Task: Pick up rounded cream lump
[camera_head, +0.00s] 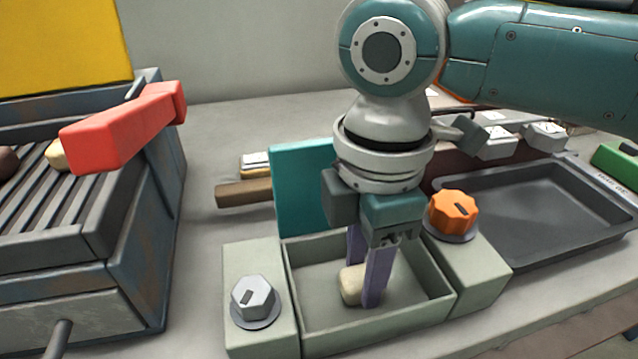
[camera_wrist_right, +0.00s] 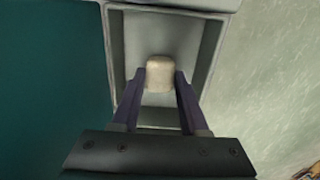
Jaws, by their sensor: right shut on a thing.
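The rounded cream lump (camera_head: 351,285) is in the grey-green open box (camera_head: 330,338) between the two knobs. My right gripper (camera_head: 364,296) points down into the box, with its purple fingers on either side of the lump. It is shut on the lump, and one finger hides part of it in the head view. In the right wrist view the lump (camera_wrist_right: 160,73) sits between the fingertips (camera_wrist_right: 161,80), inside the box walls. I cannot tell whether it touches the box floor. My left gripper is not in view.
An orange knob (camera_head: 453,211) and a silver knob (camera_head: 253,297) flank the box. A teal panel (camera_head: 300,190) stands behind it. A dark tray (camera_head: 540,215) lies at right. A grill (camera_head: 50,215) with a red handle (camera_head: 120,130) stands at left, with another cream lump (camera_head: 56,155) on it.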

